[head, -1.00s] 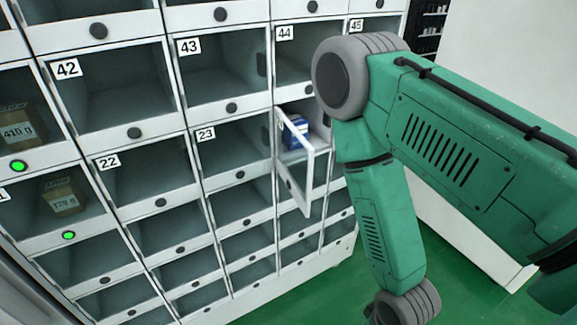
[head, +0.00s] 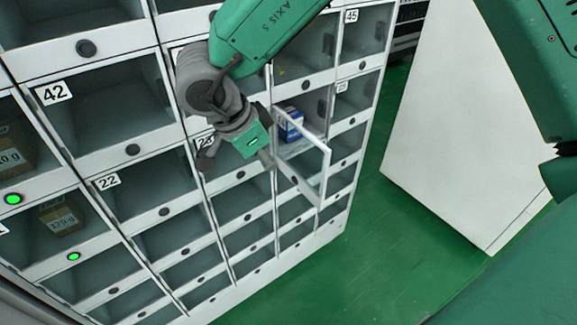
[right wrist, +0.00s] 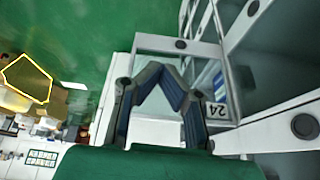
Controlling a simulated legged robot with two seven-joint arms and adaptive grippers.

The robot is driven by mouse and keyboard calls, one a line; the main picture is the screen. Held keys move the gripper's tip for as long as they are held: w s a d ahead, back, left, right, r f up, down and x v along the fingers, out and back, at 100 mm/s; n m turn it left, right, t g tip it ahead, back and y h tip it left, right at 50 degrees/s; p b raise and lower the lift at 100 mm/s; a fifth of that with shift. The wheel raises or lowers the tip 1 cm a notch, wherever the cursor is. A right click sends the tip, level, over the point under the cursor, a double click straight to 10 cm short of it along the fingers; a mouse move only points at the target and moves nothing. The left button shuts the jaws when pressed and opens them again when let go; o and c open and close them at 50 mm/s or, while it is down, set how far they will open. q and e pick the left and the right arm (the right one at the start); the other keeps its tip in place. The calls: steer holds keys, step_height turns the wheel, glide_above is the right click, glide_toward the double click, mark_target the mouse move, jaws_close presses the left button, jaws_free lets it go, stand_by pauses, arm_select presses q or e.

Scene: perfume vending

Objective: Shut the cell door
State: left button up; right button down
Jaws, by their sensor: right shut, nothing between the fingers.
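The open cell door (head: 324,175) is a clear panel in a white frame, swung out from its cell in the locker wall. In the right wrist view the door (right wrist: 180,45) stands just beyond the fingers and bears the label 24. A blue and white box (head: 290,122) sits inside the open cell; it also shows in the right wrist view (right wrist: 219,88). My right gripper (head: 264,158) is at the left of the door, in front of the lockers. It is shut and empty in the right wrist view (right wrist: 162,78). I cannot tell whether it touches the door. My left gripper is not in view.
The locker wall (head: 165,212) has rows of closed clear doors with round dark knobs. Two cells at the left hold brown boxes and show green lights. A white cabinet (head: 450,150) stands at the right. The green floor (head: 355,245) between them is clear.

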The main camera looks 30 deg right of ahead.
mark_target(297, 158)
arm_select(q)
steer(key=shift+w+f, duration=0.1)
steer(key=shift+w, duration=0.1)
arm_select(e)
steer(key=d+f, duration=0.6)
steer(key=f, duration=0.1)
steer(key=shift+s+d+f+g, duration=0.25)
steer(key=shift+s+f+g, duration=0.05)
steer(key=shift+s, duration=0.05)
